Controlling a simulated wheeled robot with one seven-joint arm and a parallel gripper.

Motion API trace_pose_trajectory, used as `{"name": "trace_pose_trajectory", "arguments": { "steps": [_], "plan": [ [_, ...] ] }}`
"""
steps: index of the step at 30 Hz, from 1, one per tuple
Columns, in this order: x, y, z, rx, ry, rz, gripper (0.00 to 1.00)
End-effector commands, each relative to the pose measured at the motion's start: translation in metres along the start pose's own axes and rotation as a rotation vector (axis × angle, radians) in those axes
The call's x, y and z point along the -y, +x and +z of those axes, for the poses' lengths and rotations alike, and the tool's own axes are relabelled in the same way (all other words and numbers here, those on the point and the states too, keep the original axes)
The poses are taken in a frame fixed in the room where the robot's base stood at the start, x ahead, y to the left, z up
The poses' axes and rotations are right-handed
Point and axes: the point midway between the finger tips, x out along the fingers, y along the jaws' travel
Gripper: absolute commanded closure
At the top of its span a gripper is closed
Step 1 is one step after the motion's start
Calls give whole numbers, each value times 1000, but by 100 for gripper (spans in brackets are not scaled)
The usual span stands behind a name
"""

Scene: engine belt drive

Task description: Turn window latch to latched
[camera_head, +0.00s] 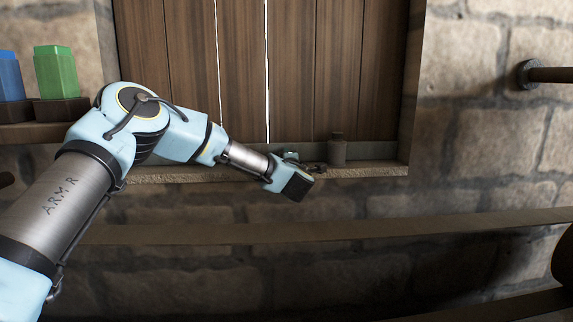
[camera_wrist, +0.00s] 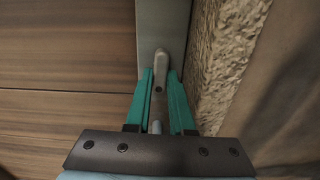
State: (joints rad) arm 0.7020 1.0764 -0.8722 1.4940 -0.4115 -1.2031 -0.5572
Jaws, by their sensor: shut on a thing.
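The window latch (camera_wrist: 161,57) is a small grey rounded lever on a flat grey frame strip in the wrist view. A grey pin-like end shows lower down between the fingers. In the head view my gripper (camera_head: 291,157) is at the bottom of the wooden window shutters (camera_head: 290,70), just above the sill. The latch itself is mostly hidden there by my wrist.
A stone sill (camera_head: 375,170) runs below the shutters, and a small grey-brown cylinder (camera_head: 338,150) stands right of my gripper. Green (camera_head: 55,72) and blue (camera_head: 10,77) blocks stand on the left ledge. A wall bar (camera_head: 550,75) juts out at right. Rough stone borders the latch strip.

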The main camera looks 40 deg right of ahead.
Motion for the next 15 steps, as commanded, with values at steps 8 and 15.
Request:
{"name": "trace_pose_trajectory", "arguments": {
  "steps": [8, 15],
  "plan": [
    [1, 0, -1, -2, -38, -1, 100],
    [1, 0, -1, -2, -39, -1, 100]
  ]
}}
